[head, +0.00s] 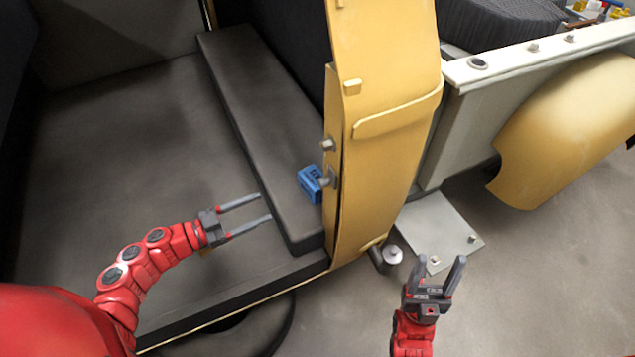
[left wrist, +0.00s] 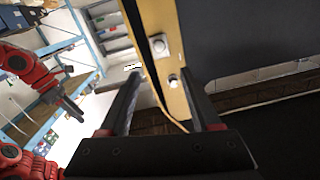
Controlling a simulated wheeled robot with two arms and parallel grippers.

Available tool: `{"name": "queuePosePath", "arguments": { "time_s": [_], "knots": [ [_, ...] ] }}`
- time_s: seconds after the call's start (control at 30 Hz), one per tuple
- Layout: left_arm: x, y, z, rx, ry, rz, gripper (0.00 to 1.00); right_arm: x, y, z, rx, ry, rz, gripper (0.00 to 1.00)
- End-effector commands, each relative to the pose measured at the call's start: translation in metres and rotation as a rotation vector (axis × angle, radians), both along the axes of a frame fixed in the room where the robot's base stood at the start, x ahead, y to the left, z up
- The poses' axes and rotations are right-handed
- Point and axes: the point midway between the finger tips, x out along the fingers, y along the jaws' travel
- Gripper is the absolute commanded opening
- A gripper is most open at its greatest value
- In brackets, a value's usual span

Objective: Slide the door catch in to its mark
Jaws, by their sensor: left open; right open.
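A blue block (head: 311,184), which looks like the door catch, sits on the inner edge of the yellow door pillar (head: 378,175), beside a small metal fitting. I cannot make out its mark. My left gripper (head: 265,207) is open and empty, left of the blue block and a little lower in the picture, apart from it. My right gripper (head: 440,260) is open and empty, low and right of the pillar.
A long dark padded box (head: 250,120) lies on the cab floor (head: 120,150) beside the pillar. A metal step plate (head: 438,232) and a yellow fender (head: 570,130) stand to the right. The cab floor at left is clear.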

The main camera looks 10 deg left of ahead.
Motion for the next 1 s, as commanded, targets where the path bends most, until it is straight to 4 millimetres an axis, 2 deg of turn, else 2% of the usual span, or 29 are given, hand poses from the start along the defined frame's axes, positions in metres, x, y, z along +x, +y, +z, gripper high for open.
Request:
{"name": "queuePosePath", "arguments": {
  "time_s": [0.63,0.8,1.0],
  "knots": [
    [0.079,-0.118,0.005,-0.007,-0.006,-0.005,0.64,0.0,0.0,0.032,0.0,0.0,0.0,0.6],
    [0.09,-0.132,0.002,-0.005,-0.005,-0.002,0.64,0.0,0.0,0.035,0.0,0.0,0.0,0.6],
    [0.094,-0.138,0.0,-0.004,-0.003,-0.002,0.64,0.0,0.0,0.036,0.0,0.0,0.0,0.6]
  ]
}}
